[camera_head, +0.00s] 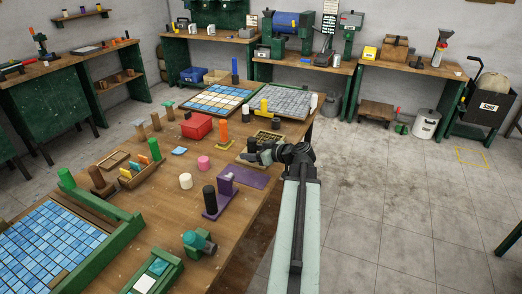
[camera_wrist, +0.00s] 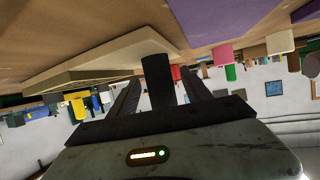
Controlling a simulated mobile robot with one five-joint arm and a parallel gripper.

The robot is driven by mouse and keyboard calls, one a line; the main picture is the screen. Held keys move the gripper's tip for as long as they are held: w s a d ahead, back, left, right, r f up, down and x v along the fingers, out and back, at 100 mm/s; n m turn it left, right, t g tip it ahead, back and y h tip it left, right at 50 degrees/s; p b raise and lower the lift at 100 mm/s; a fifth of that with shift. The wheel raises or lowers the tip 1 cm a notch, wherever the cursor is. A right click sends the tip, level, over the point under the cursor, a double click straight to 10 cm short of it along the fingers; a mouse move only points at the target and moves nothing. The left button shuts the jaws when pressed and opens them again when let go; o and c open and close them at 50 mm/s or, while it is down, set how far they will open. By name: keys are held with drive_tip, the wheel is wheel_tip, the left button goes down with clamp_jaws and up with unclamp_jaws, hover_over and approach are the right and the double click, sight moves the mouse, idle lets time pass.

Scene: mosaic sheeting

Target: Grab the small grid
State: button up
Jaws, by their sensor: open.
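My gripper (camera_head: 256,156) is low over the bench's right side, beside a pale flat board (camera_head: 243,161) with an upright black peg (camera_head: 252,145). In the wrist view, which is upside down, my open gripper (camera_wrist: 160,88) has the black peg (camera_wrist: 157,75) between its fingers, with the pale board (camera_wrist: 95,68) beside it. Contact between fingers and peg cannot be told.
A purple mat (camera_head: 252,177) lies in front of my gripper, with a purple block with a black peg (camera_head: 219,198) to its left. A red box (camera_head: 197,126), an orange cylinder (camera_head: 224,132) and tile sheets (camera_head: 289,101) stand farther back.

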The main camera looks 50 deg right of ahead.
drive_tip(key=x, duration=0.2)
drive_tip(key=shift+w+f, duration=0.25)
drive_tip(key=shift+f, duration=0.05)
drive_tip(key=shift+r, duration=0.1)
clamp_jaws()
drive_tip(key=shift+r, duration=0.15)
